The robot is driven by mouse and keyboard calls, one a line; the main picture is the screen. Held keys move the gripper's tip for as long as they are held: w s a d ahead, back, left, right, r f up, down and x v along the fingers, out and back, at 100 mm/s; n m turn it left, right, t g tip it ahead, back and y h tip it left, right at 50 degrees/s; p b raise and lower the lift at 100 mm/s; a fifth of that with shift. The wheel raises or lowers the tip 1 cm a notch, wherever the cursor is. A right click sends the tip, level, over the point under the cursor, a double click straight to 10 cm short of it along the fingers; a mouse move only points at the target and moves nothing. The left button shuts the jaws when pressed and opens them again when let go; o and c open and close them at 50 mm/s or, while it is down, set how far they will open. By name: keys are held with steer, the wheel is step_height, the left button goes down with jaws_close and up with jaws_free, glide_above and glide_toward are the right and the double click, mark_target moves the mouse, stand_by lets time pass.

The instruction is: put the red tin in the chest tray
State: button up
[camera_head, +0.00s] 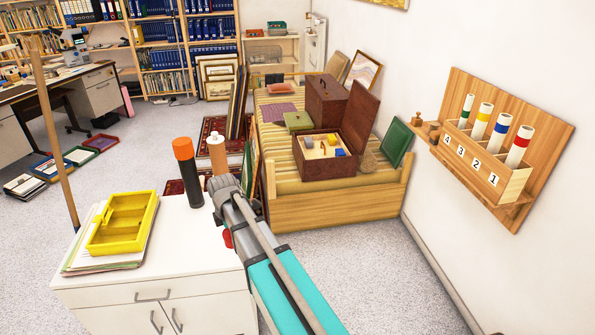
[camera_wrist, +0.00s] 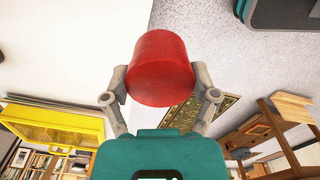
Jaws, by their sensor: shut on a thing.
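The red tin (camera_wrist: 161,68) is a plain red cylinder between the two fingers of my gripper (camera_wrist: 160,84) in the wrist view. The fingers are shut on its sides. In the head view, only a small red part of the tin (camera_head: 228,239) shows beside my arm, by the right side of the white cabinet; the gripper is mostly hidden there. The open brown chest (camera_head: 318,172) stands on the striped daybed, farther back and to the right. Its pale chest tray (camera_head: 313,153) holds small yellow, blue and red things. Its lid is raised on the right.
A closed brown case (camera_head: 327,100) stands behind the chest. A numbered wooden rack (camera_head: 490,165) hangs on the right wall. Carpet is clear before the daybed.

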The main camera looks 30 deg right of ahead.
step_height(320, 180, up, 7)
steer(key=p, duration=0.6)
steer(key=shift+r+p, duration=0.2)
steer(key=shift+p, duration=0.1)
